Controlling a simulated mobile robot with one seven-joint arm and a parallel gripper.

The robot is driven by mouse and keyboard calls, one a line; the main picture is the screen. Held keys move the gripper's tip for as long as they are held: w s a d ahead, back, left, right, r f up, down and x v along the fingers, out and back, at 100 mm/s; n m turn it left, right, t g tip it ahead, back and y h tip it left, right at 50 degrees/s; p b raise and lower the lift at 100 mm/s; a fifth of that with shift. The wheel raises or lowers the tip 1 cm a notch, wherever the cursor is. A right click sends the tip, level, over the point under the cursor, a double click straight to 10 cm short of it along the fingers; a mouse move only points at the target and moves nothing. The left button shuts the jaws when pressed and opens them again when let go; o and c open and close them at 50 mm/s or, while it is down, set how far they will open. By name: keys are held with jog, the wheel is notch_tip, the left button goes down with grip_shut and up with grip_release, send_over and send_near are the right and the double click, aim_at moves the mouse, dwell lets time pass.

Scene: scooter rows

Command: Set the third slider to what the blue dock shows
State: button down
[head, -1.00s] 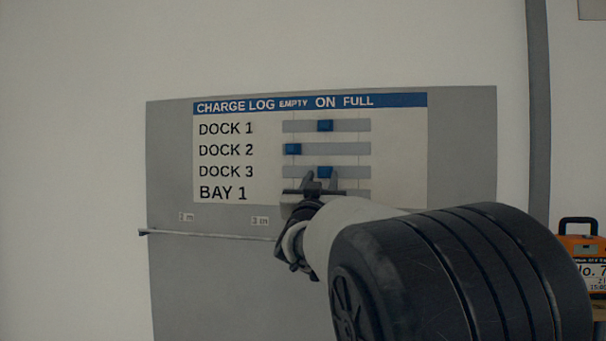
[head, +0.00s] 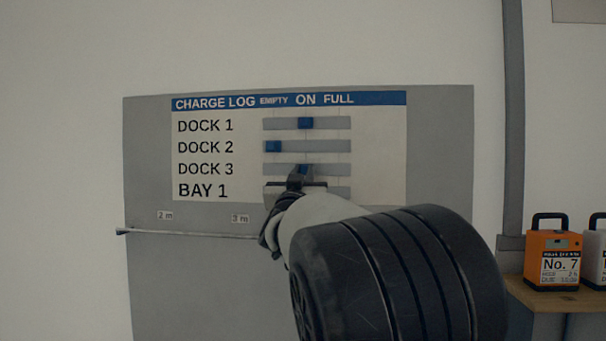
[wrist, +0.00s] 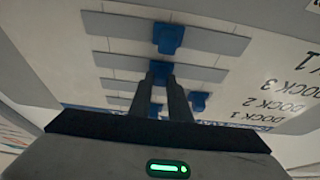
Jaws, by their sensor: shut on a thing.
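The charge log board (head: 380,150) on the wall has slider rows under EMPTY, ON and FULL. The third slider, DOCK 3, has a blue knob (head: 303,168) about under ON. It also shows in the upside-down wrist view (wrist: 159,68), between my fingers. My gripper (head: 300,175) is shut on this knob. The DOCK 1 knob (head: 306,123) is under ON, and the DOCK 2 knob (head: 273,146) is at EMPTY. The BAY 1 knob (wrist: 168,38) is near mid-track; my gripper hides it in the head view. No blue dock is in view.
An orange unit marked No. 7 (head: 553,258) stands on a wooden shelf (head: 560,296) at the right, with a pale unit (head: 596,262) beside it. A thin rail (head: 190,234) crosses the board below the sliders. A grey post (head: 513,120) stands right of the board.

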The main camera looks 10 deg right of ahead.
jog(key=b, duration=0.5)
send_near(341, 164)
jog(key=x, duration=0.4)
jog(key=shift+w+r, duration=0.1)
jog(key=shift+w, duration=0.25)
jog(key=c, duration=1.6)
grip_release()
jog(key=shift+s+d+r, duration=0.1)
jog(key=shift+d, duration=0.05)
jog(key=shift+c, duration=0.2)
